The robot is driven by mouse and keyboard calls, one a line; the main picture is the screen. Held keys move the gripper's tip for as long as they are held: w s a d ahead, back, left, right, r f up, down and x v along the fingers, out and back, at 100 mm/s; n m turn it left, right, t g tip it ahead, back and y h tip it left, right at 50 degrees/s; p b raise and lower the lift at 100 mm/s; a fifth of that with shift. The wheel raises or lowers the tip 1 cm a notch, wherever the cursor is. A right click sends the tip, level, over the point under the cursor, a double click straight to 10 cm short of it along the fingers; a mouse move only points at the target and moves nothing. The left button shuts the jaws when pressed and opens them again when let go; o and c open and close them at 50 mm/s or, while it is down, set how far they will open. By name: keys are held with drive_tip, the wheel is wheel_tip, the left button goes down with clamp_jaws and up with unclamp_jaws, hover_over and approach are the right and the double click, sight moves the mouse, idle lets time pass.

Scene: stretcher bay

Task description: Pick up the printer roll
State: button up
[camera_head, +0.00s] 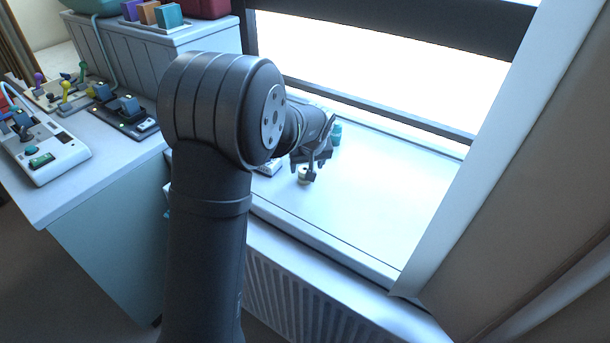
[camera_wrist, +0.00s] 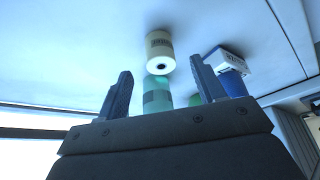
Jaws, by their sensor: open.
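The printer roll (camera_wrist: 160,52) is a small cream roll with a dark printed label and a dark core hole. It is near the upper middle of the wrist view. In the head view the roll (camera_head: 303,181) stands on the white windowsill, partly hidden by my gripper (camera_head: 308,167). My gripper (camera_wrist: 161,66) is open, with its two fingers spread left and right in the wrist view. The roll appears between and just beyond the fingertips. I cannot tell whether either finger touches it.
A teal cylinder (camera_wrist: 157,96) shows near the roll; it is also in the head view (camera_head: 336,133). A white and blue box (camera_wrist: 228,64) is to the right in the wrist view. The windowsill (camera_head: 390,190) is clear to the right. A window frame (camera_head: 385,112) borders it behind.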

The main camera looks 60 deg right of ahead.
sight(305, 171)
drive_tip(key=shift+x, duration=3)
drive_tip(key=shift+w+d+r, duration=0.1)
drive_tip(key=shift+d, duration=0.1)
drive_tip(key=c, duration=1.1)
